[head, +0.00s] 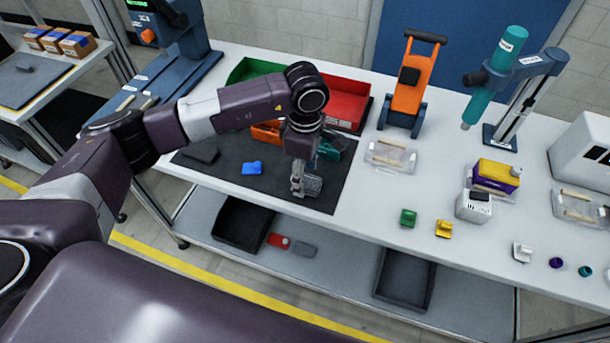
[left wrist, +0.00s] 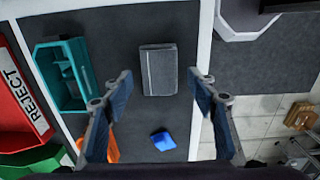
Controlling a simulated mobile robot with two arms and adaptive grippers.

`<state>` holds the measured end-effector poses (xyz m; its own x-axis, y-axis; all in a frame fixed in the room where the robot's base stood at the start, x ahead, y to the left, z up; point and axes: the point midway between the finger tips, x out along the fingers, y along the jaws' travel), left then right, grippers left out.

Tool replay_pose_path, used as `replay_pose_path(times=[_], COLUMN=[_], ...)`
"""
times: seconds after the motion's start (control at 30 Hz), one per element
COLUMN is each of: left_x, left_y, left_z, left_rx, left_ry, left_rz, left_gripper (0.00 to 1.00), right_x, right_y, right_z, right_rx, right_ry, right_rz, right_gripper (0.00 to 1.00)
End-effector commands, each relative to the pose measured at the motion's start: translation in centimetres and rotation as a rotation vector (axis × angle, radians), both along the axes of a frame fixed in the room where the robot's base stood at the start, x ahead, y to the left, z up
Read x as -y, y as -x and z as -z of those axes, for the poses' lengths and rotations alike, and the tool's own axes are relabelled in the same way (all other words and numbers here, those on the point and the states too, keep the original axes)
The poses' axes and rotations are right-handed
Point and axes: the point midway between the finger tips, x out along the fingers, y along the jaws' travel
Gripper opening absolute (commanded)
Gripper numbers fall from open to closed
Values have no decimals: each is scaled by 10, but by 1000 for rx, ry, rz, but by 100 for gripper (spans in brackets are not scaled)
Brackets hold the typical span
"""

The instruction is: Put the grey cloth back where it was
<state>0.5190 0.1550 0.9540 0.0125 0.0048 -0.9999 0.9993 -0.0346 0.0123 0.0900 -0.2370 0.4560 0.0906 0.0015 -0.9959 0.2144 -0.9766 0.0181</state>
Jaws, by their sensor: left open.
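A folded grey cloth (head: 314,185) lies on the dark mat (head: 232,196), near its right end. In the left wrist view the cloth (left wrist: 158,70) lies flat, beyond the fingertips and within the width between them. My left gripper (head: 298,189) is over the mat at the cloth, and in the head view it hides part of it. In the left wrist view the fingers (left wrist: 155,92) are wide apart with nothing between the pads. I cannot tell the exact height above the cloth. My right gripper is not in view.
Teal (left wrist: 60,80), orange (head: 266,132), red (head: 345,104) and green (head: 250,68) bins stand behind. Right of the mat are a clear tray (head: 391,156) and an orange stand (head: 407,88).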

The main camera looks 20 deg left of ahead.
Motion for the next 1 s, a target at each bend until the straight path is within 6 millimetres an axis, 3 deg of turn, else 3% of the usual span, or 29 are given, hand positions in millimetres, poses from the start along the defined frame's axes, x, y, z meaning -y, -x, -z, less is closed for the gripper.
replay_pose_path(times=[0.2, 0.5, 0.7, 1.0], left_x=[0, 0, 0, 2], left_y=[-1, 0, 1, 2], left_z=[-42, -98, -111, -111], left_rx=[9, 5, 2, 0], left_ry=[0, -1, -1, 3], left_rz=[2, 0, 0, 1], left_gripper=[53, 53, 53, 53], right_x=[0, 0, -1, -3], right_y=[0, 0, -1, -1], right_z=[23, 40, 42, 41], right_rx=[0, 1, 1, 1], right_ry=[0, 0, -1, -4], right_rz=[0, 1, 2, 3], right_gripper=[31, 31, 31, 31])
